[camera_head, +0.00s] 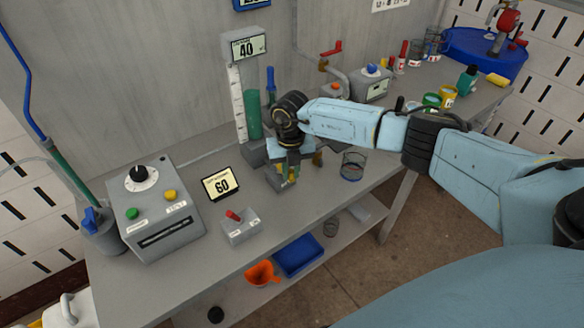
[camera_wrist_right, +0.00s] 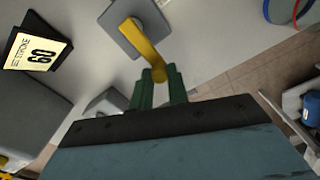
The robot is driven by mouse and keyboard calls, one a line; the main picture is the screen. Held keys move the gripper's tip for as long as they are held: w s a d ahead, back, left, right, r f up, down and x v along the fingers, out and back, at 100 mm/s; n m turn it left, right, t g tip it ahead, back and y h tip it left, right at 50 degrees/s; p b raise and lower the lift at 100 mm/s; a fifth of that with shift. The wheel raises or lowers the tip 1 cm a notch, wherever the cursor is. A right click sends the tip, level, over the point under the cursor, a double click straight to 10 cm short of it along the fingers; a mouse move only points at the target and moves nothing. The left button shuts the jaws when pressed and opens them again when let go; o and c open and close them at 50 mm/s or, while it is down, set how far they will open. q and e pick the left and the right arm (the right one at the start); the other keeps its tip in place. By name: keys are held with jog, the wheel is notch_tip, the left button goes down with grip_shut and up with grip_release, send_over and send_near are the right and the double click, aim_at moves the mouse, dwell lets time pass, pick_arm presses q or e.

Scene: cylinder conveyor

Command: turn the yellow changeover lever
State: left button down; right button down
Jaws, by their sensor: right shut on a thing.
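The yellow changeover lever (camera_wrist_right: 146,50) shows in the right wrist view, standing out from a grey square plate (camera_wrist_right: 122,30). My right gripper (camera_wrist_right: 160,82) has its green fingers closed at the lever's free end. In the head view my right gripper (camera_head: 290,172) points down at a small grey block on the bench, beside the tall green-filled gauge. The gripper and wrist hide most of the lever there. My left gripper is not in view.
The grey bench (camera_head: 270,225) holds a "60" sign (camera_head: 221,184), a control box (camera_head: 155,210) and a red-switch box (camera_head: 240,226). A gauge with green filling (camera_head: 254,117) stands behind the gripper. A clear round container (camera_head: 352,167) stands right of it. Open bench lies in front.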

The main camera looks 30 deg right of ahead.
aim_at(290, 172)
jog(key=shift+w+r, duration=0.1)
jog(key=c, duration=1.3)
grip_release()
jog(key=shift+c, duration=0.2)
notch_tip(290, 172, up, 13)
jog(key=shift+r+b, duration=0.15)
jog(key=shift+b, duration=0.3)
jog(key=shift+a, duration=0.1)
